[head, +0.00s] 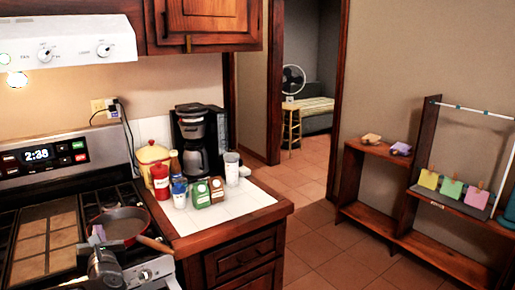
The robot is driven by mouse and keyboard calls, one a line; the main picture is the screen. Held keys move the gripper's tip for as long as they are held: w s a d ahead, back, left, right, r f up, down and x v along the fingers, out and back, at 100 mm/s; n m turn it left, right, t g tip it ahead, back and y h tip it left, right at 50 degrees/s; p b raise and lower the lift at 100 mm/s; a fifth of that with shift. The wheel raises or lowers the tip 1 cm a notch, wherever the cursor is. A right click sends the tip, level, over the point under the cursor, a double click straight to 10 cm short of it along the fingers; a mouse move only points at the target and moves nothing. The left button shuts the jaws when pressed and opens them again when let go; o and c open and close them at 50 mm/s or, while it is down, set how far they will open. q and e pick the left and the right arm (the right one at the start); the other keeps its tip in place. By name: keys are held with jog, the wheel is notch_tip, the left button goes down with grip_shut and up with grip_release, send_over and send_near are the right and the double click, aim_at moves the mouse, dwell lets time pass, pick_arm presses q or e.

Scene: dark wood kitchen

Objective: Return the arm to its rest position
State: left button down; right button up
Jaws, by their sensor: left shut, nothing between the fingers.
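My left gripper (97,236) shows at the lower left in the head view, in front of the stove. It is shut and empty. Its fingers overlap the near left side of a red-rimmed frying pan (122,224) on the stove in the picture; whether they touch it I cannot tell. The pan's wooden handle points toward the lower right. My right gripper is not in view.
The stove (60,205) has a griddle (45,248) on its left. On the tiled counter (245,204) stand a coffee maker (193,140), a red bottle (160,181) and several containers. A wooden shelf (425,165) stands at right. The tiled floor (310,235) between is clear.

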pick_arm(q)
jog(key=s+d+f+m+g+h, duration=0.25)
jog(key=d+f+m+h, duration=0.35)
jog(key=d+f+m, duration=0.7)
jog(key=s+d+f+m+g+h, duration=0.1)
jog(key=s+d+f+m+h, duration=0.4)
jog(key=d+f+m, duration=0.75)
jog(key=s+d+f+m+g+h, duration=0.2)
jog(key=s+d+f+m+g, duration=0.3)
jog(key=s, duration=0.8)
jog(key=s+d+f+m+g+h, duration=0.2)
jog(key=s+d+f+m+g, duration=0.3)
jog(key=s+d+f+m, duration=0.3)
jog(key=s+d+f, duration=0.3)
jog(key=s+f, duration=0.1)
jog(key=s, duration=0.2)
jog(key=shift+s+d+f, duration=0.15)
jog(key=shift+s+f, duration=0.05)
jog(key=shift+f, duration=0.15)
jog(key=shift+m, duration=0.25)
